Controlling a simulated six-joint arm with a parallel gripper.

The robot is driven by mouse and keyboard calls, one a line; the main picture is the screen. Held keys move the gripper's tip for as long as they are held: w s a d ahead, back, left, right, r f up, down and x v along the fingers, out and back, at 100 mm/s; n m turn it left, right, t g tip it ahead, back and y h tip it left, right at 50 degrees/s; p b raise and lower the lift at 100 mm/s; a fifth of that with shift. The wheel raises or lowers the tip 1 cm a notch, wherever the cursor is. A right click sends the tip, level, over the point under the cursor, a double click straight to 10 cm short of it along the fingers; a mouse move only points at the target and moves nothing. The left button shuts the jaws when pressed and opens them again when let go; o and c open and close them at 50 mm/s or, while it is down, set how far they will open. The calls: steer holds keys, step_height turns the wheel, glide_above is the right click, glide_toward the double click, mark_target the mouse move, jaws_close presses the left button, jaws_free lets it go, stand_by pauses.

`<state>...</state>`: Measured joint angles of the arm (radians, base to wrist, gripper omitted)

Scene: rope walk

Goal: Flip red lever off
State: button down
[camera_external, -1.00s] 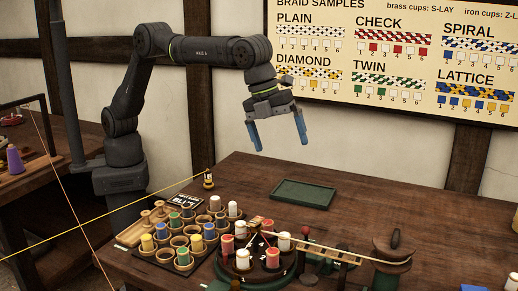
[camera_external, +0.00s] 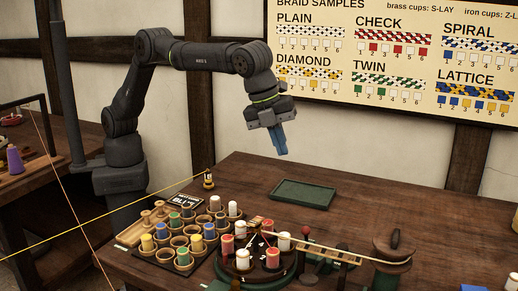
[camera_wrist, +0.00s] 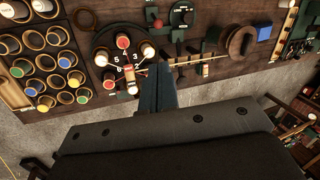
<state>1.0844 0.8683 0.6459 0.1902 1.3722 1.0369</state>
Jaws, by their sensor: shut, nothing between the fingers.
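The red lever (camera_external: 306,231) stands on the table at the right of the round braiding stand, a red ball on a short stem. In the wrist view a small red knob (camera_wrist: 158,23), likely the same lever, shows beyond the fingertips, beside the round stand. Which way the lever is thrown is too small to tell. My gripper (camera_external: 281,152) hangs in the air above and behind the table's working area, pointing down, well apart from the lever. Its blue fingers are together and empty; they also show in the wrist view (camera_wrist: 160,70).
The round stand (camera_external: 253,283) carries red and white spools. A rack (camera_external: 165,257) of cups and coloured spools stands at its left. A taut cord runs right to a wooden reel (camera_external: 394,247). A green tray (camera_external: 303,193) lies behind; the table around it is clear.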

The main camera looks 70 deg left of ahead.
steer(key=s+d+f+n+t+y, duration=0.1)
steer(key=d+f+n+t+y, duration=0.1)
steer(key=d+f+n, duration=0.2)
steer(key=s+d+f+n+t+y, duration=0.1)
steer(key=d+f+n+t, duration=0.1)
steer(key=f+n, duration=0.8)
steer(key=shift+s+d+n+y, duration=0.4)
steer(key=shift+d+n, duration=0.5)
steer(key=shift+n, duration=1.6)
glide_toward(305, 235)
steer(key=w+f, duration=0.1)
steer(key=w+d+f, duration=0.1)
steer(key=f, duration=0.1)
steer(key=shift+w+f, duration=0.2)
steer(key=shift+a, duration=0.1)
steer(key=shift+w+a+r, duration=0.15)
steer(key=shift+w+r, duration=0.05)
